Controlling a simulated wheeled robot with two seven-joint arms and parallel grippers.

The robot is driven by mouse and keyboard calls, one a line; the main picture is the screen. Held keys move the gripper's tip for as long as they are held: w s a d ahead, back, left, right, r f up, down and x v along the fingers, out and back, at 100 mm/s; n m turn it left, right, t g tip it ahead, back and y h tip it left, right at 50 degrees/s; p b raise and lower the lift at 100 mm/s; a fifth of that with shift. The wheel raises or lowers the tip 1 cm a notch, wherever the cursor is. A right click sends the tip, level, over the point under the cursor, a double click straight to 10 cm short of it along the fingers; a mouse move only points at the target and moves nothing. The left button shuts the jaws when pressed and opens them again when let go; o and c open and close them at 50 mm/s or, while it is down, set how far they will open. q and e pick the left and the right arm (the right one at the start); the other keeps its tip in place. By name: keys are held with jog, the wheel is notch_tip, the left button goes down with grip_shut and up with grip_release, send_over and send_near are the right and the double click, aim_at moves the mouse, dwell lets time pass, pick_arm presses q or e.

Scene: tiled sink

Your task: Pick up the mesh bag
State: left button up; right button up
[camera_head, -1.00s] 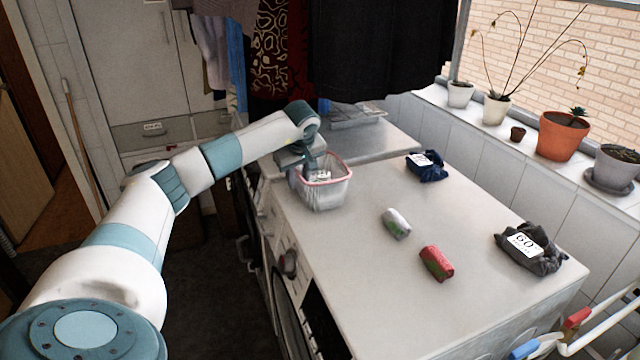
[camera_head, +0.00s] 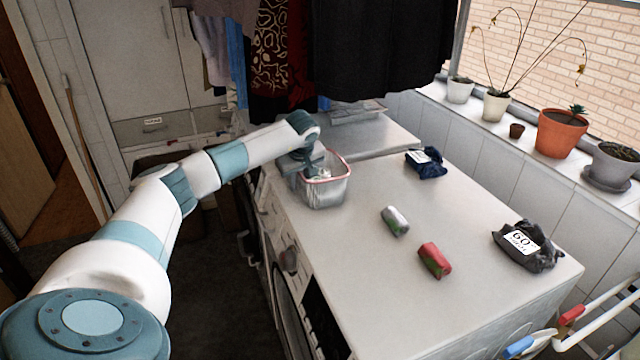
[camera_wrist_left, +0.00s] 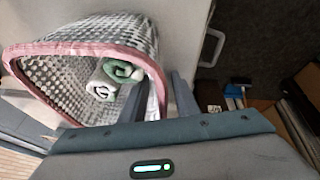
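In the left wrist view, the bag (camera_wrist_left: 75,58) shows rolled cloths, one green and one white, inside. My left gripper (camera_head: 300,172) is at the bag's left side, low at the rim. In the wrist view, the left gripper's fingers (camera_wrist_left: 157,95) stand apart, one inside the bag and one outside, with the rim and wall between them. My right gripper is out of view.
On the machine top (camera_head: 350,270) lie a grey-green roll (camera_head: 395,221), a red roll (camera_head: 434,261), a dark blue cloth bundle (camera_head: 426,163) and a black bundle labelled 60 (camera_head: 526,246). Potted plants (camera_head: 562,133) line the sill. Dark clothes (camera_head: 380,50) hang behind.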

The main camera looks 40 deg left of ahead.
pick_arm(q)
jog(key=shift+f, duration=0.2)
dwell(0.4)
grip_shut()
